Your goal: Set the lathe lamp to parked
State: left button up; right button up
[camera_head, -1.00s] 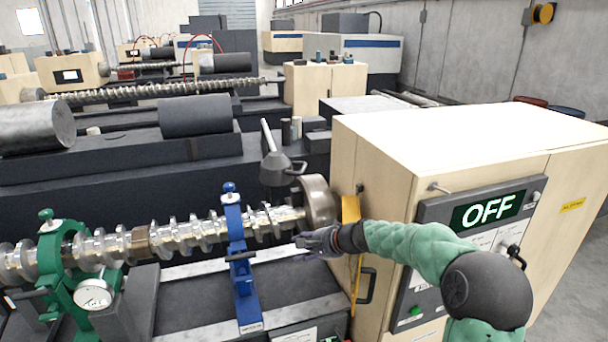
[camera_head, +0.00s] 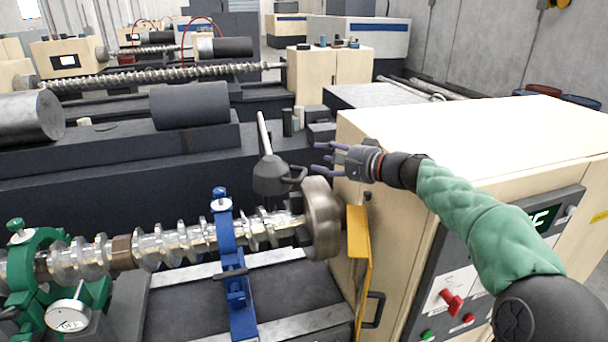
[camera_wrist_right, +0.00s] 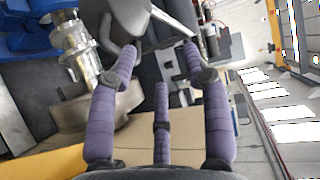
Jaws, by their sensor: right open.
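The lathe lamp (camera_head: 270,174) has a dark grey conical head on a light grey arm and stands above the chuck end of the lathe. A dark loop handle (camera_head: 295,174) sticks out from its right side. My right gripper (camera_head: 322,158) is open and empty, just right of the lamp handle, with its fingers pointing left. In the right wrist view the lamp head (camera_wrist_right: 133,18) is beyond the fingertips, with the handle near the left finger; I cannot tell whether they touch. My left gripper is not in view.
A yellow guard (camera_head: 358,245) and the cream headstock cabinet (camera_head: 470,135) with a red knob (camera_head: 451,301) are below my right arm.

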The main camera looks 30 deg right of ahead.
send_near(303, 177)
jog(key=w+f, duration=0.1)
jog(key=w, duration=0.3)
jog(key=p+x, duration=0.1)
jog(key=x, duration=0.6)
jog(key=shift+a+f+p, duration=0.1)
jog(key=shift+f+p, duration=0.15)
jog(key=shift+p, duration=0.15)
jog(key=shift+w, duration=0.1)
jog(key=shift+c, duration=0.2)
grip_shut()
